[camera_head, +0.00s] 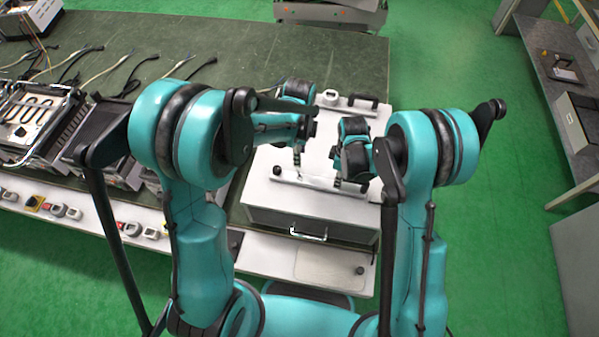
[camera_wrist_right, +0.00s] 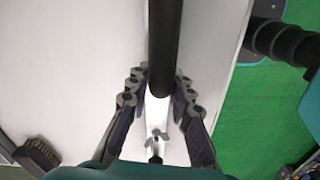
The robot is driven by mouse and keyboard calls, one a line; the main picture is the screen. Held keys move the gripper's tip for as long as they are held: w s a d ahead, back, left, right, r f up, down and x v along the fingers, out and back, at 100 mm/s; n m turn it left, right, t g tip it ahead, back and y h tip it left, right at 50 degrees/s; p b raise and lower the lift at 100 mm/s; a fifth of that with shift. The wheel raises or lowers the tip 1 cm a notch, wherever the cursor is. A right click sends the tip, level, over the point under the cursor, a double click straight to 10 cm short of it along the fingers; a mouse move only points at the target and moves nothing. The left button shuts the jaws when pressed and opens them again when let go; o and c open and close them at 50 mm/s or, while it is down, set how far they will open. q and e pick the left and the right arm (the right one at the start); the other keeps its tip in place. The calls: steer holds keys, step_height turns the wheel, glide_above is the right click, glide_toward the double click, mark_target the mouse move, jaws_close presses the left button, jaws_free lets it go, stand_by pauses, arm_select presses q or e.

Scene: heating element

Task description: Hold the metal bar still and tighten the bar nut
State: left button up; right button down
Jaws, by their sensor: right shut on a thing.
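The metal bar (camera_head: 318,186) lies along the top of the white box (camera_head: 312,217). In the right wrist view the bar (camera_wrist_right: 154,112) runs down the middle, with a thick black grip (camera_wrist_right: 165,45) on one end. A small winged piece, apparently the bar nut (camera_wrist_right: 158,135), sits on it further along. My right gripper (camera_wrist_right: 157,100) has its fingers on both sides of the bar near the end of the black grip and is shut on it. My left gripper (camera_head: 298,165) points down above the bar's left part; its fingers are too small to judge.
A black knob (camera_head: 278,170) stands near the bar's left end. Open metal units (camera_head: 35,125) and cables lie on the green table (camera_head: 225,50) at left. A brush (camera_wrist_right: 38,156) shows in the right wrist view.

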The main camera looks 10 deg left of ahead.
mark_target(299, 176)
arm_select(q)
step_height(299, 176, down, 12)
steer(key=n, duration=1.9)
jaws_close()
